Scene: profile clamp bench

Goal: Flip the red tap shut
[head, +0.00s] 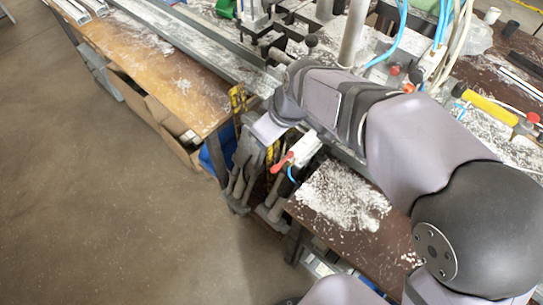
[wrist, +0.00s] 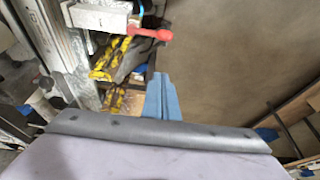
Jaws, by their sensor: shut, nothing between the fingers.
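The red tap (head: 282,162) is a small red lever on a pale metal block (head: 304,149) at the bench's front edge in the head view. Its handle sticks out from the block toward the lower left, over the floor side. In the wrist view the red tap (wrist: 150,34) points right from the block (wrist: 100,17), near the top. My gripper (wrist: 161,80) shows as two blue-grey fingers closed together, empty. The fingertips appear below the tap in that picture, apart from it. In the head view the fingers are hard to make out beside the clamps.
A wooden table (head: 190,95) stands at the left. A brown board with white shavings (head: 345,200) lies below the block. Grey clamp handles (head: 243,165) and yellow parts (wrist: 104,62) crowd the area near the tap. Open floor (head: 110,200) lies to the left.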

